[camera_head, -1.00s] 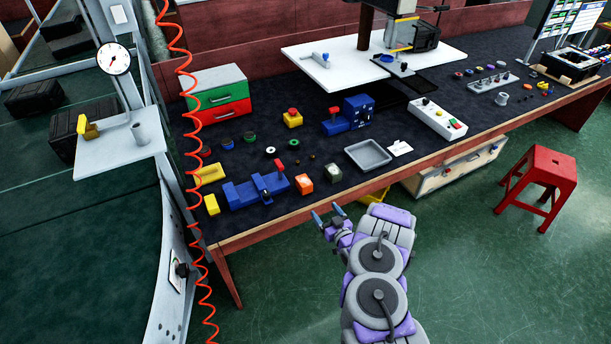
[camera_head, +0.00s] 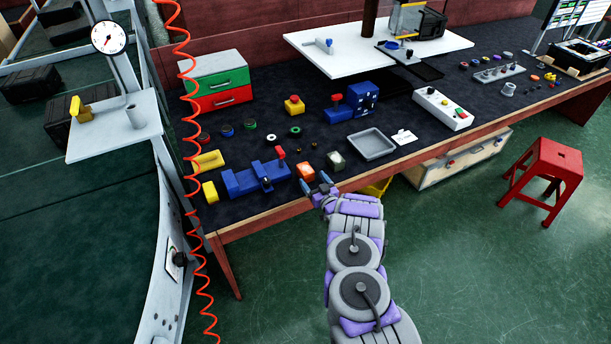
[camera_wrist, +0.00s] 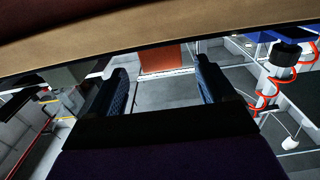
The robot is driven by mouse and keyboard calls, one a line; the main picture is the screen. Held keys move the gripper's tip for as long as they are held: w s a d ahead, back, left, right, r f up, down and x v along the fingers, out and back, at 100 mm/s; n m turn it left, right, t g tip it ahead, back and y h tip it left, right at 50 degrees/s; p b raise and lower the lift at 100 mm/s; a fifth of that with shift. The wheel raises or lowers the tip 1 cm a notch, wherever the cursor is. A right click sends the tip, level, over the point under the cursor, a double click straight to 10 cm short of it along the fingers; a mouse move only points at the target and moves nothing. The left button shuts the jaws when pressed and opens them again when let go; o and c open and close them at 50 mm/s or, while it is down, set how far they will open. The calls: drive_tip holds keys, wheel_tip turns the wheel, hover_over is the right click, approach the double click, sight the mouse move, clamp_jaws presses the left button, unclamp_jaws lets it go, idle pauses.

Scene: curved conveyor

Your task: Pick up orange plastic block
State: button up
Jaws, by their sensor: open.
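The orange plastic block (camera_head: 306,171) stands on the dark worktable near its front edge, between a blue vise (camera_head: 240,183) and a grey-green block (camera_head: 335,161). My gripper (camera_head: 315,184) is open with its two blue fingertips at the table's front edge, just in front of the orange block. From the head view I cannot tell its exact height or whether it touches anything. In the wrist view the two fingers (camera_wrist: 163,80) are apart with nothing held between them. A reddish-orange patch shows beyond them there, and I cannot tell if it is the block.
A grey tray (camera_head: 372,157) lies right of the blocks. Yellow blocks (camera_head: 209,191) stand left of the vise. A wooden table edge (camera_head: 265,221) runs in front, and crosses the top of the wrist view. A red coiled hose (camera_head: 190,150) hangs at left. A red stool (camera_head: 541,180) stands at right.

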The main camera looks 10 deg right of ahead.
sight(309, 174)
drive_tip(key=shift+r+b+x, duration=0.1)
drive_tip(key=shift+b+x, duration=0.45)
drive_tip(key=shift+x, duration=0.8)
drive_tip(key=shift+r+b+x, duration=0.15)
drive_tip(key=shift+b+x, duration=0.35)
drive_tip(key=shift+x, duration=0.85)
drive_tip(key=shift+a, duration=0.1)
drive_tip(key=shift+c, duration=0.3)
drive_tip(key=c, duration=1)
